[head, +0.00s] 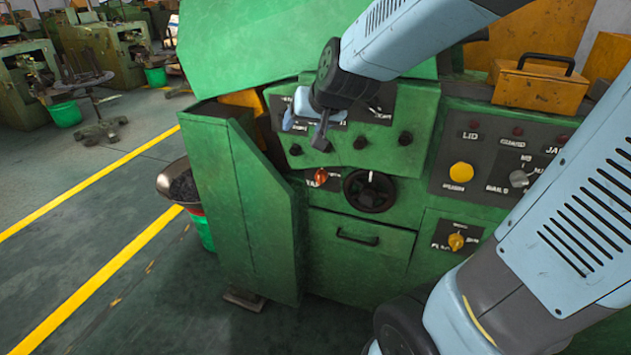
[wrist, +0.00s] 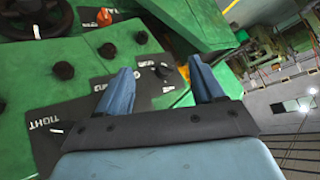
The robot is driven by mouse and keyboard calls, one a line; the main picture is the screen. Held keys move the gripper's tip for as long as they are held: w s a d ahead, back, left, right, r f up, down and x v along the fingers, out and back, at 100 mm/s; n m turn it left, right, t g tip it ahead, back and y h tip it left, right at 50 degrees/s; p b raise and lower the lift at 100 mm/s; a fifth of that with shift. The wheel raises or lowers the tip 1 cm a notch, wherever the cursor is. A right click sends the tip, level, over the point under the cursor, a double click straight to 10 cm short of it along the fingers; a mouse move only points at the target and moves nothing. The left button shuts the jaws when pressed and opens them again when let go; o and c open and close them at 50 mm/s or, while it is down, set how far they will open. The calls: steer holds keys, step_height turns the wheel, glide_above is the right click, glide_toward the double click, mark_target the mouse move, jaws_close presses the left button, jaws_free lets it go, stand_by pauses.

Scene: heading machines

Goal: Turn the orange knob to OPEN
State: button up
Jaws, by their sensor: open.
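A small orange-red knob (head: 321,176) sits on a dark label plate on the green machine front, left of a black handwheel (head: 369,190). It also shows at the top of the wrist view (wrist: 104,17). Its label is too small to read surely. A yellow-orange knob (head: 456,242) sits lower right on another dark plate. My gripper (head: 306,124) is above the orange-red knob, in front of the upper panel. Nothing is held.
A yellow button (head: 461,172) and grey switch (head: 519,178) are on the right panel. An open green door (head: 262,210) juts out at left. Free floor (head: 90,240) lies further left.

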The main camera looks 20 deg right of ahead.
steer(key=w+a+f+m+t+h, duration=0.1)
steer(key=w+a+f+m+t, duration=0.15)
steer(key=w+f, duration=0.45)
steer(key=m+t+h, duration=0.2)
steer(key=h, duration=1.1)
glide_toward(318, 180)
steer(key=x, duration=1)
steer(key=shift+c, duration=0.2)
